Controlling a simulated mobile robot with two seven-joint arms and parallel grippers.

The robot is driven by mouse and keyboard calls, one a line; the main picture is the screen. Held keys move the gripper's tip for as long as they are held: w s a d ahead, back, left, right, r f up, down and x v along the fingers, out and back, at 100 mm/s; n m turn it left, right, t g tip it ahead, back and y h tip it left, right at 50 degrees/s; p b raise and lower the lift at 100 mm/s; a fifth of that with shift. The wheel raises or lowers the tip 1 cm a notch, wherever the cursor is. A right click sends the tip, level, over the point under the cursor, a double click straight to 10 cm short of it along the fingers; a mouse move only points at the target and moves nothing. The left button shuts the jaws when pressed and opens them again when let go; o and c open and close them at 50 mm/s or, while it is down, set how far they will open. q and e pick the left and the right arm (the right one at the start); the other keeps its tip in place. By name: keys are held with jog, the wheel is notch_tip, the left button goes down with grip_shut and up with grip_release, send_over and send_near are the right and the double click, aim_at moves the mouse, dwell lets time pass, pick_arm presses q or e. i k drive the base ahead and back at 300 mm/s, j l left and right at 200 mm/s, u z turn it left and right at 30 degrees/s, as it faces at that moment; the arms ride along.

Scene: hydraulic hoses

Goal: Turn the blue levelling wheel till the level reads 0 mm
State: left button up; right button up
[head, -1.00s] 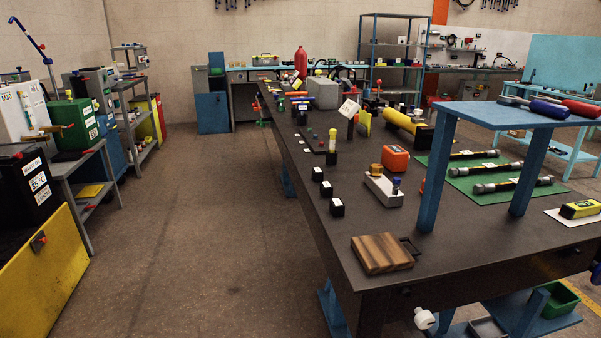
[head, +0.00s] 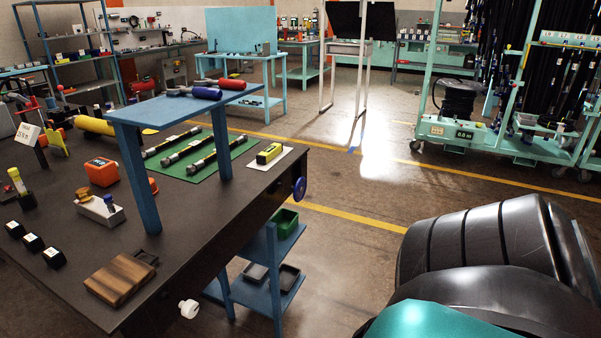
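A dark blue wheel (head: 299,188) is mounted on the right side of the dark workbench (head: 205,232), just below its top. A yellow boxy device (head: 269,153), possibly the level, lies on a white plate near the bench's right edge. Its reading is too small to make out. Neither of my grippers is in view. A black and teal part at the bottom right looks like my own arm, far from the wheel.
A blue raised shelf (head: 180,108) stands on the bench. A blue lower rack (head: 262,285) holds a green bin (head: 283,223). A white knob (head: 189,308) sticks out of the near edge. Open floor lies right of the bench, before a teal hose cart (head: 452,140).

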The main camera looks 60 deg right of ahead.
aim_at(299, 189)
jog(key=k+l+z, duration=0.1)
jog(key=z, duration=1.7)
jog(key=i+l+u, duration=0.5)
jog(key=i+l, duration=0.35)
jog(key=i, duration=0.05)
